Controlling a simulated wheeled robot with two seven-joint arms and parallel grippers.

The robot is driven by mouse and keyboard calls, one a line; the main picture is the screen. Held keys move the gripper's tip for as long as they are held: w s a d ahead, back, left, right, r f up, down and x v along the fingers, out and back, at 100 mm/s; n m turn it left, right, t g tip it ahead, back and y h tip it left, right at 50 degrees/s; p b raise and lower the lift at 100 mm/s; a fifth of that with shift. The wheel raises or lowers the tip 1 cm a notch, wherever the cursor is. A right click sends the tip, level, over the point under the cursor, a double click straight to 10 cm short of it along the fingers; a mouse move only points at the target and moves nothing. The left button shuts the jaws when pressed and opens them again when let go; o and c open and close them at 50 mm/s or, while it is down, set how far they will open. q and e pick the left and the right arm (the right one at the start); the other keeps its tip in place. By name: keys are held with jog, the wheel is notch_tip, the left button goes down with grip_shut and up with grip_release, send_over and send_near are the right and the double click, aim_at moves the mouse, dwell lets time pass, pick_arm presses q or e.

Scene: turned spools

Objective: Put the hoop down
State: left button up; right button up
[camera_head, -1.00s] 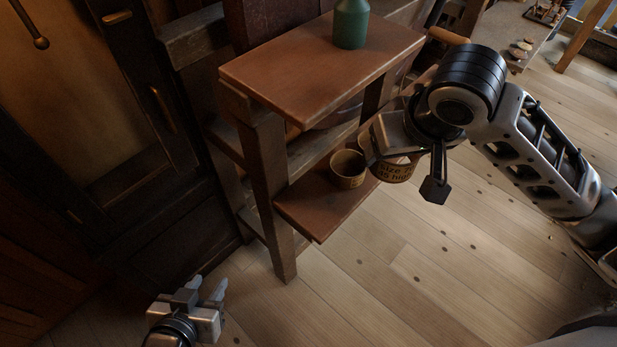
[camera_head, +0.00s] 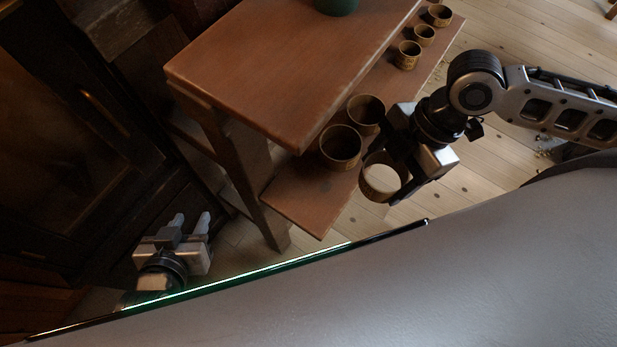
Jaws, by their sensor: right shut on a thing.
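The hoop (camera_head: 367,185), a tan ring open right through, is in my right gripper (camera_head: 396,172) in the head view. The gripper is shut on the hoop's right side, and pale floor shows through the ring. The hoop appears just off the front edge of the lower shelf (camera_head: 305,205), in front of two round tan vessels; its height against the shelf is hard to tell. My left gripper (camera_head: 189,224) is at the lower left, empty, its two fingers apart, clear of the shelf unit.
Two larger tan vessels, a near one (camera_head: 341,147) and a far one (camera_head: 366,114), and several smaller ones (camera_head: 407,55) line the lower shelf. A green bottle (camera_head: 337,6) stands on the upper shelf (camera_head: 270,75). The lower shelf's near left end is bare.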

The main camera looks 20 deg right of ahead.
jog(key=w+a+f, duration=0.3)
jog(key=w+a, duration=0.1)
jog(key=a, duration=0.3)
send_over(305, 195)
jog(key=d, duration=0.2)
notch_tip(305, 195, down, 6)
jog(key=shift+a+r, duration=0.1)
jog(key=shift+a, duration=0.05)
jog(key=shift+a+f, duration=0.1)
jog(key=shift+f, duration=1.6)
jog(key=o, duration=0.9)
jog(key=shift+f+b, duration=0.1)
jog(key=shift+b, duration=0.2)
jog(key=shift+o, duration=0.2)
jog(key=v, duration=0.7)
jog(key=shift+r+p, duration=0.35)
jog(key=shift+r, duration=0.05)
